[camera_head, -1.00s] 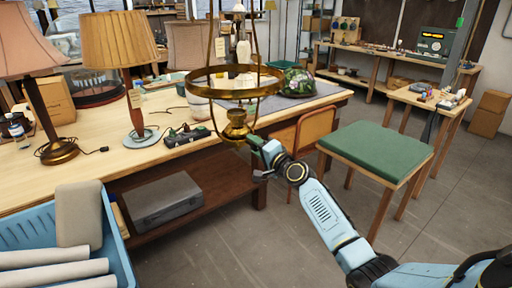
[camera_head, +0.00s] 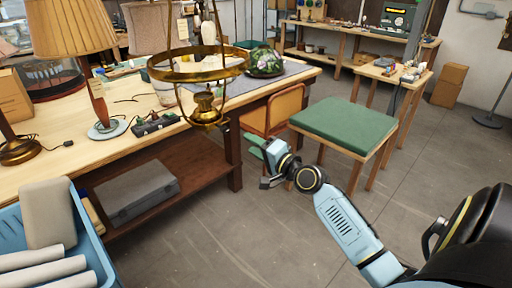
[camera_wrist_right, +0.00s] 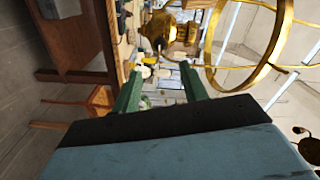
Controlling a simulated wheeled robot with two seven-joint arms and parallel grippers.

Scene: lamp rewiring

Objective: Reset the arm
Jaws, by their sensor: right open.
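My right arm (camera_head: 345,222) reaches in from the lower right, and its gripper (camera_head: 257,148) is in the air in front of the workbench. Its two green fingers stand apart with nothing between them, as the right wrist view (camera_wrist_right: 162,85) also shows. The brass hanging lamp (camera_head: 205,108) is up and to the left of the gripper, apart from it. Its ring and lower body also show in the right wrist view (camera_wrist_right: 160,30), beyond the fingers. My left gripper is not in view.
The wooden workbench (camera_head: 55,125) carries table lamps and a small dark device (camera_head: 155,124). A green-topped stool (camera_head: 345,125) stands right of the bench. A blue crate (camera_head: 92,245) with rolls is at lower left.

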